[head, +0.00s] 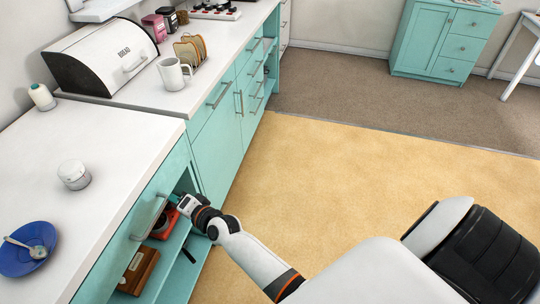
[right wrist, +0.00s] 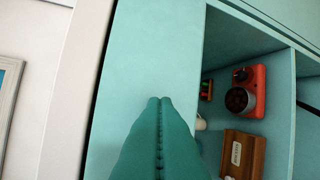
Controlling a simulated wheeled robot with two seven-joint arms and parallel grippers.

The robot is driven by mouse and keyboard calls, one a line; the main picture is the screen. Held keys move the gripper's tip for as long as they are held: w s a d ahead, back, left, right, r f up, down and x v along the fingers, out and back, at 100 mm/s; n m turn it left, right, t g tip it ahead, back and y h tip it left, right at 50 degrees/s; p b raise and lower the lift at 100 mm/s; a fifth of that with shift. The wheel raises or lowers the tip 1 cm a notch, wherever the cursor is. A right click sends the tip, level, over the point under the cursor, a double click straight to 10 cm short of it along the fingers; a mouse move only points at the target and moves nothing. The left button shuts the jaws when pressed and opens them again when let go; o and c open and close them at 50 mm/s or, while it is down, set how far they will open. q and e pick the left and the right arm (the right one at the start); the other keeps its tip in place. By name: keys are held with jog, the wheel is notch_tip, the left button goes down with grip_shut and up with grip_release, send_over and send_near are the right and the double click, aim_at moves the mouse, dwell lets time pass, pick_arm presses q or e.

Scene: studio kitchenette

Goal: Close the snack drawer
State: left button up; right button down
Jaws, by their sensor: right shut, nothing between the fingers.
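A teal drawer front with a bar handle (head: 150,217) lies just under the white counter's front edge in the head view. No label on it can be read. In the right wrist view, a dark gap runs between the counter edge and the teal front (right wrist: 155,55). I cannot tell how far the drawer stands out. My right gripper (head: 183,203) is shut and empty, close to the right end of this front. Its fingertips (right wrist: 160,101) point at the front in the wrist view; contact cannot be told. My left gripper is out of view.
Below the front are open compartments with a red-orange object (head: 165,222) and a wooden box (head: 138,270). The yellow floor (head: 330,180) to the right is clear.

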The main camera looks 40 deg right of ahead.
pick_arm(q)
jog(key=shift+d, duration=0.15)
pick_arm(e)
jog(key=shift+w+a+r, duration=0.15)
jog(key=shift+w+a, duration=0.2)
jog(key=shift+w, duration=0.15)
jog(key=shift+r, duration=0.2)
